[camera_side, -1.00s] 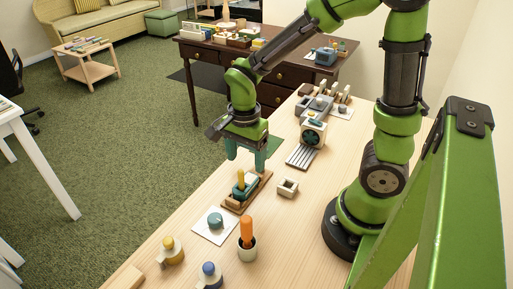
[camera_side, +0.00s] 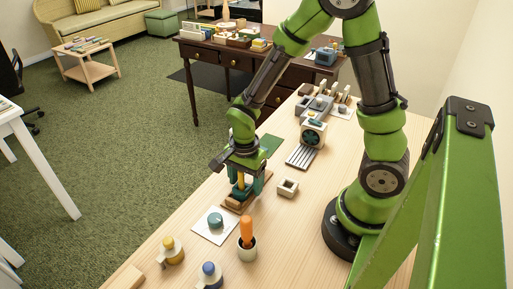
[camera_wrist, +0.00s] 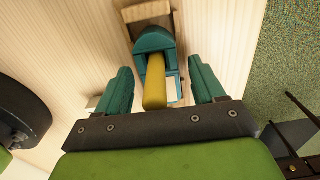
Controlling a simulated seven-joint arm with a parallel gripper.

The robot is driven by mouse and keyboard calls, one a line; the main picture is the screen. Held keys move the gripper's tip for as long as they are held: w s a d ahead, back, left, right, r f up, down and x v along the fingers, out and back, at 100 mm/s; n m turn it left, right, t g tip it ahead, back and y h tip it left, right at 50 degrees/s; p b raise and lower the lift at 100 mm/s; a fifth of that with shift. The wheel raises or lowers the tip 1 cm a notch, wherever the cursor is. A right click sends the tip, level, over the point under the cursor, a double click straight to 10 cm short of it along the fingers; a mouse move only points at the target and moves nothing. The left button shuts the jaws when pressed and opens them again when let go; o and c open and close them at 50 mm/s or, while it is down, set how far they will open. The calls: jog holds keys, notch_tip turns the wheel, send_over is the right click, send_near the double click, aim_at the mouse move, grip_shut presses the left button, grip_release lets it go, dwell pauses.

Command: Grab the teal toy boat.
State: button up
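The teal toy boat (camera_wrist: 153,41) has a yellow funnel (camera_wrist: 155,82) and a pale block beside it. In the side view the boat (camera_side: 239,192) sits on a wooden tray (camera_side: 232,207) and is partly hidden by my gripper. My gripper (camera_wrist: 162,82) is open, with one teal finger on each side of the boat. In the wrist view a narrow gap shows between each finger and the boat. In the side view my gripper (camera_side: 243,189) is low over the tray, pointing down.
Near the tray are a small beige square block (camera_side: 288,187), a white card with a teal knob (camera_side: 215,221), and a cup with an orange handle (camera_side: 247,247). A grey slatted rack (camera_side: 302,157) lies behind. Yellow (camera_side: 171,250) and blue (camera_side: 209,275) topped items stand in front.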

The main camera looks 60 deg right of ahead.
jog(key=c, duration=1)
